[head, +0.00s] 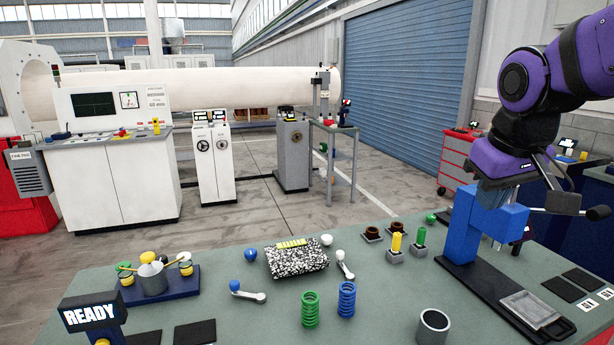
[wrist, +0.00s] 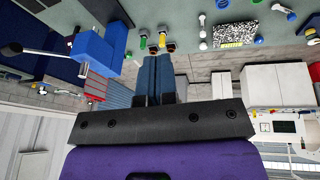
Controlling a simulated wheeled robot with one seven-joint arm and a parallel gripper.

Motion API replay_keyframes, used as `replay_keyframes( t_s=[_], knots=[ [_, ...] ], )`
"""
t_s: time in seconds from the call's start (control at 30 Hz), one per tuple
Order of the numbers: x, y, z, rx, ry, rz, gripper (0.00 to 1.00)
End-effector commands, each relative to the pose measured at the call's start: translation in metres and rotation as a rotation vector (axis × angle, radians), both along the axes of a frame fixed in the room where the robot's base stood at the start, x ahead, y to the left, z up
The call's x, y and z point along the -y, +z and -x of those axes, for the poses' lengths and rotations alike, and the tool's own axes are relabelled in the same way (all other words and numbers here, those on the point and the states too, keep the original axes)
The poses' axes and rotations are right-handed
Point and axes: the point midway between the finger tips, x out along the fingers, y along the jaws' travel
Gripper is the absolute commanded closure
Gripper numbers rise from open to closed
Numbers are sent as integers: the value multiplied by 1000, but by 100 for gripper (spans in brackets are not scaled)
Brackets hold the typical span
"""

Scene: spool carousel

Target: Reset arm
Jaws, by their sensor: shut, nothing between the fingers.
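My gripper (wrist: 158,58) shows in the wrist view with its two dark blue-grey fingers side by side and pressed together, holding nothing. They point toward the workbench and its small parts, apart from them. The press also shows in the wrist view (wrist: 95,48), to the left of my fingers.
The green workbench (head: 220,325) holds a speckled block (head: 297,262), green (head: 310,310) and blue (head: 347,300) springs, a grey cup (head: 433,327), a pot (head: 153,280) and a READY sign (head: 90,311). The press lever (head: 597,212) sticks out at right. Consoles stand behind on open floor.

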Motion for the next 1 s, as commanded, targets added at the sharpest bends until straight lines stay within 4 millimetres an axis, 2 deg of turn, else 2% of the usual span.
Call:
replay_keyframes(
  t_s=[0.03,0.2,0.3,0.43,0.63,1.0],
  knots=[
    [3,3,17,19,-18,-8,100],
    [13,5,66,65,-83,-51,100],
    [19,2,92,88,-115,-81,100],
    [23,-3,115,109,-142,-116,100],
    [27,-8,130,121,-162,-143,100],
    [27,-8,131,122,-162,-144,100]
  ],
)
